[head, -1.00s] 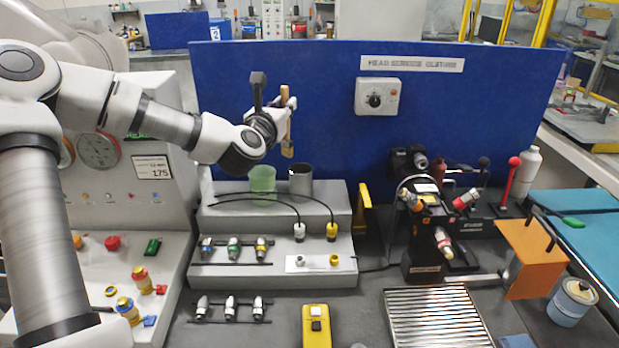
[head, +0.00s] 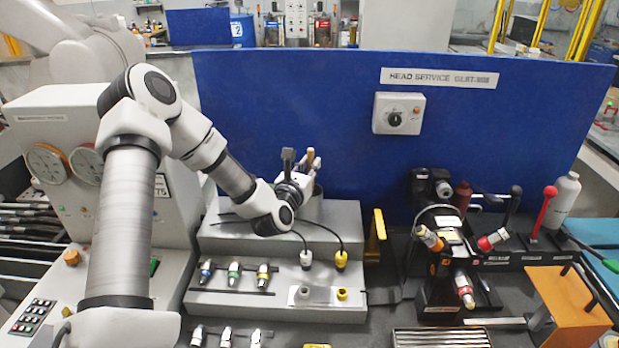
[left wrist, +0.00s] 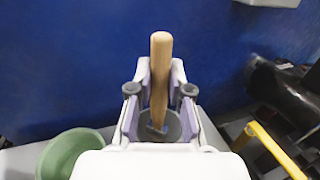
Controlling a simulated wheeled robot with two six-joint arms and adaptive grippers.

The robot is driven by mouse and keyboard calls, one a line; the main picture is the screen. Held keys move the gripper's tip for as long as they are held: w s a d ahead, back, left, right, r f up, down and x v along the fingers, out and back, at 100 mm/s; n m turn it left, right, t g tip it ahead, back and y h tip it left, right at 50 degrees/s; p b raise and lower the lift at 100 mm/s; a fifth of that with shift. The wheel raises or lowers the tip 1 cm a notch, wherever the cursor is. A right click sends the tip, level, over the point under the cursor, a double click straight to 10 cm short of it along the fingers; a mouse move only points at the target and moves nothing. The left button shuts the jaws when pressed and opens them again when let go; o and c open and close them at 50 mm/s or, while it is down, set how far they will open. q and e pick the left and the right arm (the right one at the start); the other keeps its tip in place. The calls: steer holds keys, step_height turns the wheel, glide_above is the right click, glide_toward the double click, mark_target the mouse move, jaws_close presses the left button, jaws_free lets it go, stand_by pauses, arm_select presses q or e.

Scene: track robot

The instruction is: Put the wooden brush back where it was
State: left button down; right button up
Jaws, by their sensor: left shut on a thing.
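The wooden brush (head: 311,156) is held upright in my left gripper (head: 303,172), on the upper step of the grey stand. In the left wrist view the light wooden handle (left wrist: 160,72) stands between the fingers (left wrist: 159,92), which are shut on it. Its lower end lies over or inside the mouth of the dark grey cup (left wrist: 173,125); I cannot tell how deep. In the head view the gripper is just above this cup (head: 312,208) and hides the brush's lower part. My right gripper is not in view.
A green cup (left wrist: 70,150) stands left of the grey cup. The blue panel (head: 350,150) rises close behind. A yellow bracket (head: 376,236) is right of the grey stand (head: 350,222). Cables with white and yellow plugs hang on the stand's front. A black fixture (head: 440,265) stands farther right.

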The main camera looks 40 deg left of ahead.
arm_select(q)
steer(key=shift+s+d+f, duration=0.15)
steer(key=shift+s+f, duration=0.1)
steer(key=shift+f, duration=0.1)
step_height(320, 180, down, 4)
steer(key=shift+r, duration=0.25)
steer(key=c, duration=1.2)
jaws_free()
steer(key=shift+o, duration=0.5)
steer(key=shift+w, duration=0.1)
steer(key=b+v, duration=0.2)
steer(key=v, duration=1)
steer(key=shift+b, duration=0.3)
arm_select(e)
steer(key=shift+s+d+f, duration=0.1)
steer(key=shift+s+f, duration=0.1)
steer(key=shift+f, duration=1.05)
